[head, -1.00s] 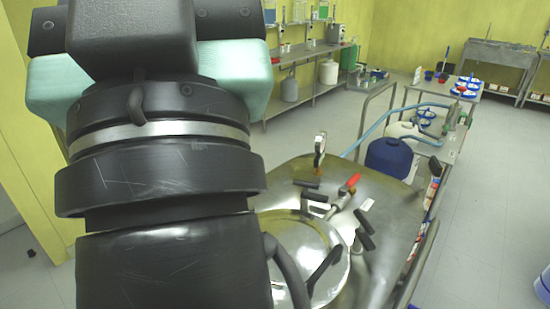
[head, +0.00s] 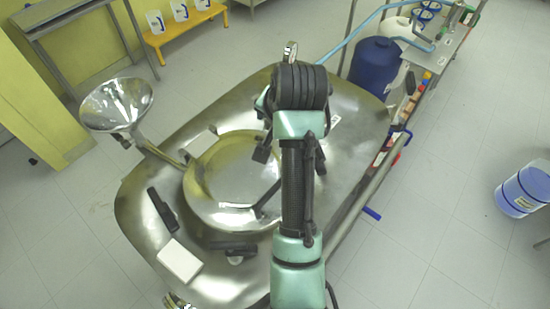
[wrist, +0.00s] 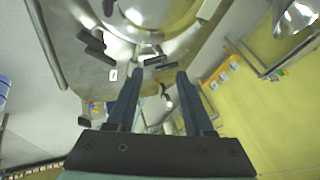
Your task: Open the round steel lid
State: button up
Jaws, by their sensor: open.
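The round steel lid (head: 225,170) lies flat and closed on top of the steel vessel (head: 140,205), left of my arm in the head view. A dark bar handle (head: 267,196) sits at its right side, and black-handled clamps (head: 162,210) stand around its rim. My arm reaches over the vessel's right part and covers some of the top beside the lid. In the wrist view my gripper (wrist: 160,73) is open, with nothing between its two fingers. Part of the lid (wrist: 150,12) shows at the top edge there, beyond the fingertips. In the head view the fingers are hidden behind my arm.
A steel funnel (head: 118,105) rises at the vessel's far left. A white block (head: 180,262) sits on the near left of its top. Blue (head: 376,68) and white containers stand behind. A rail (head: 365,190) runs along the right side.

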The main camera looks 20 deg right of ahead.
jog(key=s+f+m+g+y+p, duration=0.1)
jog(key=s+f+m+g+p, duration=0.1)
jog(key=s+f+g, duration=0.4)
jog(key=shift+t, duration=0.6)
jog(key=f, duration=0.8)
jog(key=w+a+f+p, duration=0.1)
jog(key=f, duration=0.3)
jog(key=shift+w+f, duration=0.1)
jog(key=shift+f, duration=0.05)
grip_shut()
